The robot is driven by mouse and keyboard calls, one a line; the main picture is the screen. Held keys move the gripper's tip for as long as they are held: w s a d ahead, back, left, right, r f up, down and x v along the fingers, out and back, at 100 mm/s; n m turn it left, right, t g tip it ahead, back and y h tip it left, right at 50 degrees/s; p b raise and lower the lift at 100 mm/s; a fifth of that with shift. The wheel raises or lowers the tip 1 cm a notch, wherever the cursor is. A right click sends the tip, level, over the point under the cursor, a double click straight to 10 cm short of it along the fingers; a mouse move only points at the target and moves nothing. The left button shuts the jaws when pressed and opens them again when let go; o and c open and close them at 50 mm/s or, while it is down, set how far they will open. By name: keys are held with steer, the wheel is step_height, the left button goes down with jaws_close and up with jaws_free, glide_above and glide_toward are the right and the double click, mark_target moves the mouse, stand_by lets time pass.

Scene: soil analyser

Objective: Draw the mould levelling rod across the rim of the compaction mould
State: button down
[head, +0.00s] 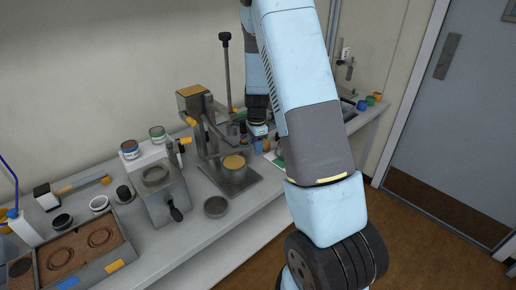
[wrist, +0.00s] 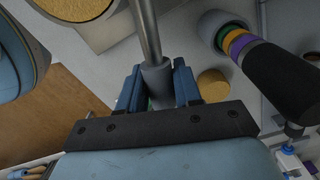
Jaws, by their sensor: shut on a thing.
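In the wrist view, my gripper (wrist: 157,78) is shut on the grey levelling rod (wrist: 147,30), with its thicker collar between the blue fingers. The rod runs up out of the top of the picture. The compaction mould (head: 235,174), a metal cylinder filled level with tan soil, stands upright on the press base plate. Its tan top also shows at the top left of the wrist view (wrist: 75,6), left of the rod and apart from it there. In the head view, my gripper (head: 259,132) is small, behind and right of the mould; the rod cannot be made out there.
The press (head: 195,108) with its lever stands beside the mould. A black-handled tool with coloured bands (wrist: 280,78) and a tan disc (wrist: 213,84) are right of the rod. A soil tray (head: 115,268) sits front left.

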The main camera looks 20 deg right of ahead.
steer(key=shift+r, duration=0.15)
steer(key=shift+r, duration=2.35)
steer(key=shift+d, duration=0.1)
